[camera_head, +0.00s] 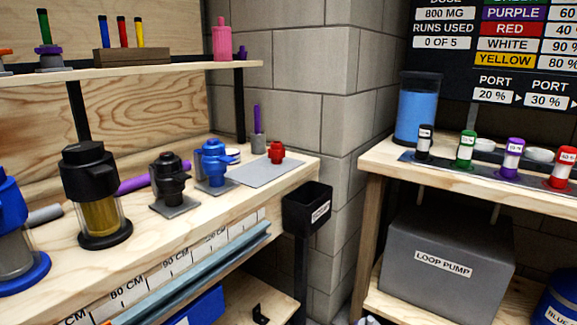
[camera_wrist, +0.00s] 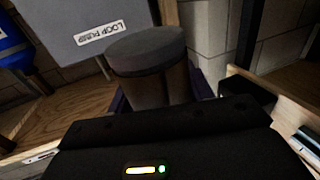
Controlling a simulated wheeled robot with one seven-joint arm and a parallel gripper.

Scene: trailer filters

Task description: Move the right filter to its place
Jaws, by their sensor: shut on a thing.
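In the wrist view my gripper (camera_wrist: 160,98) is shut on a dark brownish cylinder (camera_wrist: 162,82) with a flat, round grey end (camera_wrist: 150,48). It looks like a filter, but the light is too dim to be sure. The cylinder is held clear of the grey loop pump box behind it. My gripper is out of sight in the head view. A filter housing (camera_head: 96,200) with a black top and a yellow core stands on the left bench. A blue-topped housing (camera_head: 12,235) with a grey core stands left of it, cut by the picture edge.
Small black (camera_head: 170,178), blue (camera_head: 213,160) and red (camera_head: 277,152) fittings stand along the left bench (camera_head: 225,215). A black bin (camera_head: 307,208) hangs at its end. The loop pump box (camera_head: 450,240) sits under the right table, which bears a blue canister (camera_head: 418,112).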

